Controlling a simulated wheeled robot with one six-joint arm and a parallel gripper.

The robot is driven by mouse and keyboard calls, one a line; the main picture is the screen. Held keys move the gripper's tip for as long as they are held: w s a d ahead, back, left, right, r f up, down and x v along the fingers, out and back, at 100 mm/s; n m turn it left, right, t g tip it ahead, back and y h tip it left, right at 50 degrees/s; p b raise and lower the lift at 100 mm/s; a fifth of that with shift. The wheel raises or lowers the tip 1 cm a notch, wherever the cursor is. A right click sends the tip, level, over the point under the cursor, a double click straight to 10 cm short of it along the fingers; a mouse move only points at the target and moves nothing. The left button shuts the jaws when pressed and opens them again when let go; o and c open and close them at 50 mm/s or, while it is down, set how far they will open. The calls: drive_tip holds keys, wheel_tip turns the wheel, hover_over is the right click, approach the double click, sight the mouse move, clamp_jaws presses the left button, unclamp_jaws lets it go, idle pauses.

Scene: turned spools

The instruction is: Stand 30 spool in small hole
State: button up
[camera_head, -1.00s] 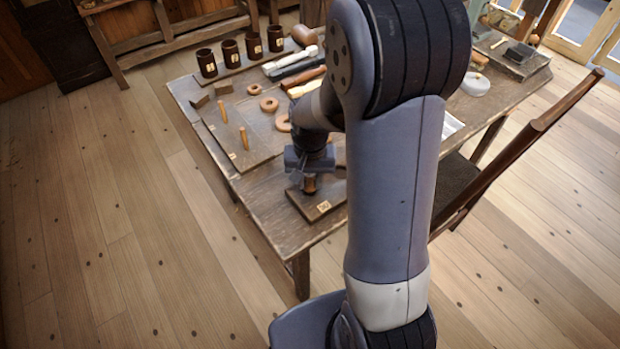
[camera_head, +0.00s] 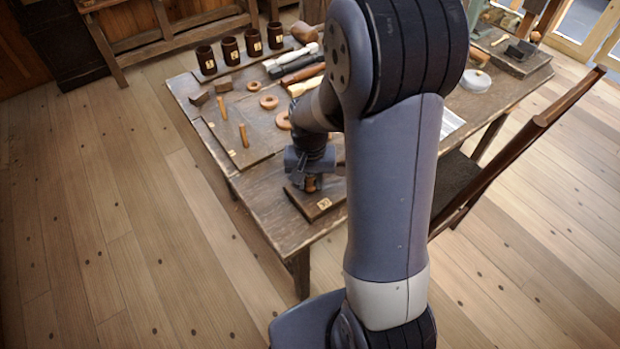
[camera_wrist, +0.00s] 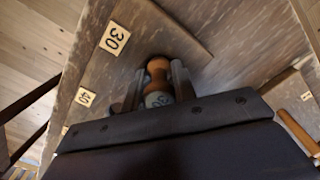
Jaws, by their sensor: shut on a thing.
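My gripper (camera_wrist: 157,88) is shut on a turned orange-brown wooden spool (camera_wrist: 158,66), with one finger on each side of it. A pale label (camera_wrist: 158,99), apparently reading 30, shows on the end of the spool nearest the wrist camera. In the head view my gripper (camera_head: 311,184) is low over a dark wooden board (camera_head: 308,208) at the table's near edge. In the wrist view the board bears a 30 tag (camera_wrist: 115,38) and a 40 tag (camera_wrist: 85,97). The spool's far end is close to the board; I cannot tell whether it touches. The small hole is hidden.
Several dark cups (camera_head: 206,61) and some mallets line the back of the table. A chair (camera_head: 520,150) stands at the right.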

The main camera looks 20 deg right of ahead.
drive_tip(key=shift+s+f+b, duration=0.3)
drive_tip(key=shift+f+b, duration=0.05)
drive_tip(key=shift+f, duration=0.15)
idle(0.3)
drive_tip(key=o, duration=0.6)
drive_tip(key=shift+o, duration=0.2)
drive_tip(key=shift+w+r+p, duration=0.1)
drive_tip(key=shift+r+p, duration=0.25)
drive_tip(key=shift+r, duration=0.05)
drive_tip(key=o, duration=0.3)
drive_tip(key=shift+w+r+p, duration=0.1)
drive_tip(key=shift+r+p, duration=0.25)
drive_tip(key=shift+o, duration=0.4)
wheel_tip(320, 180, up, 9)
drive_tip(key=p, duration=0.7)
drive_tip(key=shift+w, duration=0.1)
drive_tip(key=shift+f, duration=0.2)
